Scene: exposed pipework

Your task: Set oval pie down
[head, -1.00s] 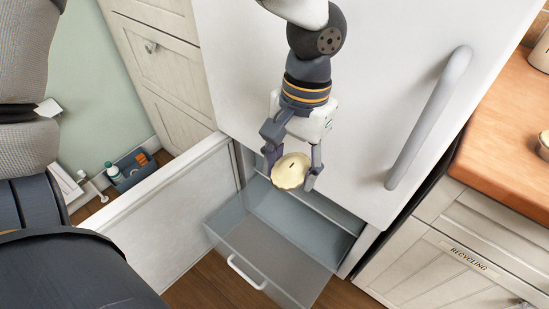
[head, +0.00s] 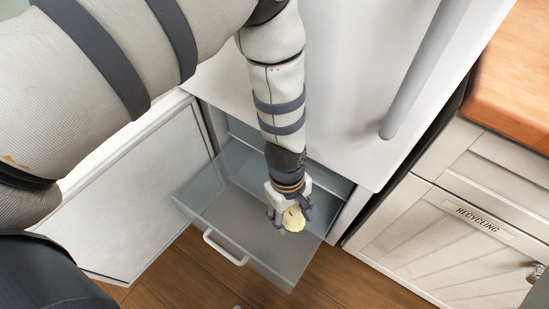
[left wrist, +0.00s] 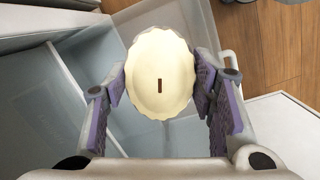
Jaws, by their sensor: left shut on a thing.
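The oval pie (head: 294,219) is pale cream with a crimped edge and a small dark slot in its top. My left gripper (head: 290,214) is shut on it, and in the left wrist view the pie (left wrist: 160,73) sits between the two purple-padded fingers (left wrist: 163,88). The gripper and pie are over the pulled-out clear drawer (head: 215,190) of the fridge. Whether the pie touches the drawer floor I cannot tell. My right gripper is not in view.
The drawer has a white front handle (head: 225,249) and a divider seen in the left wrist view. The open lower fridge door (head: 140,200) stands at left. The recycling cabinet (head: 440,235) and wooden counter (head: 515,85) are at right. Wood floor (head: 330,285) lies in front.

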